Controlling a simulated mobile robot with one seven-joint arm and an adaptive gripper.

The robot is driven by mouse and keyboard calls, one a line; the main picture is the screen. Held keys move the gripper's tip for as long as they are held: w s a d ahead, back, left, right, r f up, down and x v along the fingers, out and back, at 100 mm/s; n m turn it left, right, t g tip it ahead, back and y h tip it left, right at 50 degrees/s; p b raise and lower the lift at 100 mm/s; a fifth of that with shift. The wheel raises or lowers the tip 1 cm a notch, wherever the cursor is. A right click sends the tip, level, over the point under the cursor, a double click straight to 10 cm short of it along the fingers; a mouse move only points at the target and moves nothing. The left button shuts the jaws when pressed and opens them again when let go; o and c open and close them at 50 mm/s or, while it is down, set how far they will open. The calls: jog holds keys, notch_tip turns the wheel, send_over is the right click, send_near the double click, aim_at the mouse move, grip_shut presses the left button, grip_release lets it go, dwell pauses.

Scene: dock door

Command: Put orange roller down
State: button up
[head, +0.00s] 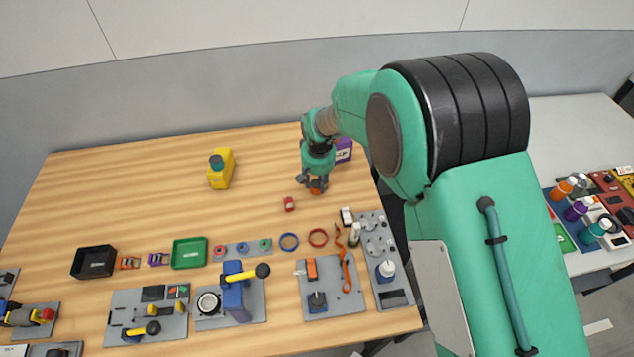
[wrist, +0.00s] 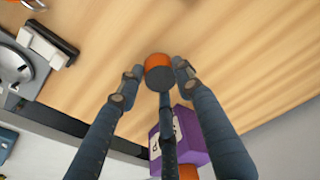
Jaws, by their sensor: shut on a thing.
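The orange roller (wrist: 158,68) sits between the fingertips of my gripper (wrist: 160,78) in the wrist view, with an orange side and a dark grey end face. My gripper is shut on it. In the head view my gripper (head: 314,184) points down at the far right part of the wooden table, and a bit of the orange roller (head: 316,190) shows under the fingers. It is at or just above the table top; I cannot tell whether it touches.
A purple box (head: 343,150) stands close behind my gripper; it also shows in the wrist view (wrist: 192,141). A small red item (head: 289,204) lies to the left, and a yellow container (head: 221,168) farther left. Trays and fixtures line the front. The wooden table (head: 120,190) is bare toward back left.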

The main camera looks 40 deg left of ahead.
aim_at(318, 188)
dwell(0.3)
jog(key=o, duration=1.3)
jog(key=shift+c, duration=0.2)
notch_tip(318, 188, up, 12)
jog(key=s+d+p, duration=0.1)
jog(key=p, duration=0.1)
jog(key=shift+d, duration=0.15)
jog(key=shift+s, duration=0.1)
